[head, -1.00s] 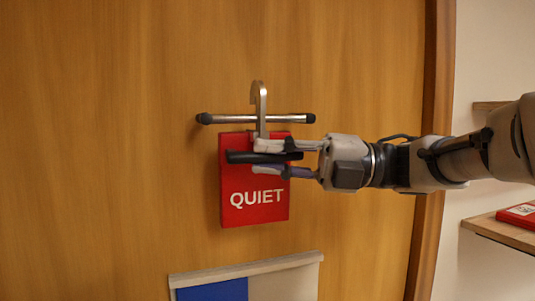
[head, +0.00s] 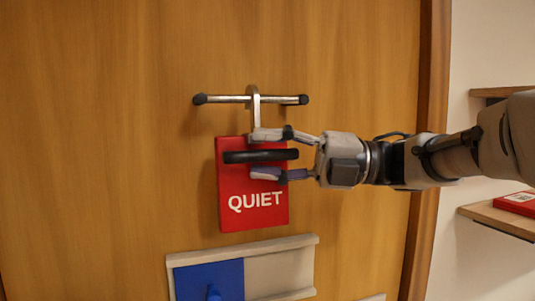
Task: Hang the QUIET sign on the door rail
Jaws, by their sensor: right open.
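The red QUIET sign (head: 252,218) hangs upright in front of the wooden door. Its metal hook (head: 256,111) passes over the door rail (head: 222,99), a short horizontal bar with dark end caps. The hook's top sits just above the bar. A black horizontal handle (head: 260,156) crosses the sign's upper part. My right gripper (head: 268,155) comes in from the right and is open. One finger is above the handle and one below, with gaps visible. The hook's far side is hidden. My left gripper is not in view.
Below the sign, a pale framed panel with a blue section (head: 215,276) is on the door (head: 110,150). At the right, beyond the door frame (head: 429,140), a wooden shelf (head: 497,217) bears a red item (head: 519,203). The door left of the sign is clear.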

